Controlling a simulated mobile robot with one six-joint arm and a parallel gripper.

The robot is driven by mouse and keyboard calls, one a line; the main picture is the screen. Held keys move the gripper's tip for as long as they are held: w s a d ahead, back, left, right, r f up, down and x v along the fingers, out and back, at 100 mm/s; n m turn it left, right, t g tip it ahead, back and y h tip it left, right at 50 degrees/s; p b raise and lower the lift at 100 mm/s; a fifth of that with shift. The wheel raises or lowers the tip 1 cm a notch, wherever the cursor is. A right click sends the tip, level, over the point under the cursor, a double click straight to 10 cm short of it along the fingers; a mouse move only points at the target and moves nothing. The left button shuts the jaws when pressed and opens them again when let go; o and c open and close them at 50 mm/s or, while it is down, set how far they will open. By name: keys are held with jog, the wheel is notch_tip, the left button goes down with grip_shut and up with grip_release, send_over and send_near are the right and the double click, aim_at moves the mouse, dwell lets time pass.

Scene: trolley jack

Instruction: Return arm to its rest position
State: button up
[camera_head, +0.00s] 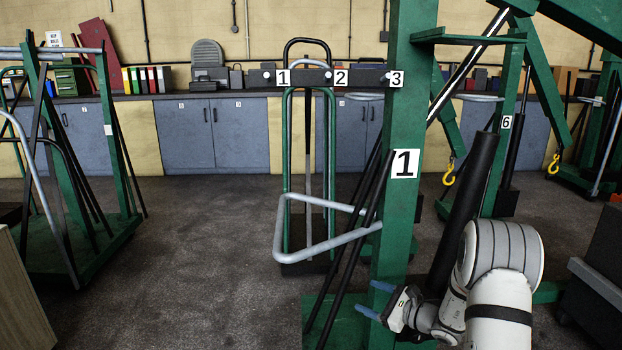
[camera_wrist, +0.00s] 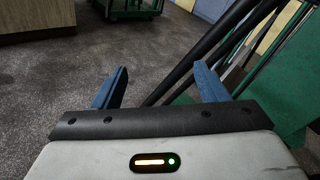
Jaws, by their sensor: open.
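My gripper (camera_head: 376,300) is at the lower right of the head view, at the end of my white arm, with its two blue fingers pointing left. The fingers stand apart and nothing shows between them. In the wrist view, my gripper (camera_wrist: 162,88) also shows open and empty, with grey floor beyond the fingertips. The green post (camera_head: 398,240) marked 1 stands just behind my gripper in the head view. Whether the fingers touch anything there I cannot tell.
Black bars (camera_head: 350,245) lean beside the post, and dark bars (camera_wrist: 215,45) cross the wrist view near the right finger. A grey tubular frame (camera_head: 315,248) stands behind. A green trolley (camera_head: 85,255) stands left. Open floor (camera_head: 190,270) lies between.

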jog(key=s+a+r+n+g+h+p, duration=0.1)
jog(key=s+a+r+n+g+p, duration=0.25)
jog(key=s+r, duration=0.35)
jog(key=s+a+r+n+g+h+p, duration=0.1)
jog(key=s+a+r+n+g+p, duration=0.25)
jog(key=s+r+n, duration=0.35)
jog(key=s+a+r+n+g+h+p, duration=0.1)
jog(key=s+a+r+n+g+p, duration=0.2)
jog(key=s+r, duration=0.4)
jog(key=s+d+r+n+h+p, duration=0.4)
jog(key=s+r+p, duration=0.2)
jog(key=s+r, duration=0.1)
jog(key=s+d+r+n+t+h+p, duration=0.1)
jog(key=s+d+r+n+h+p, duration=0.3)
jog(key=r, duration=0.5)
jog(key=s+n+h+p, duration=0.1)
jog(key=s+p, duration=0.1)
jog(key=s, duration=0.1)
jog(key=shift+s+t, duration=0.3)
jog(key=shift+s, duration=0.05)
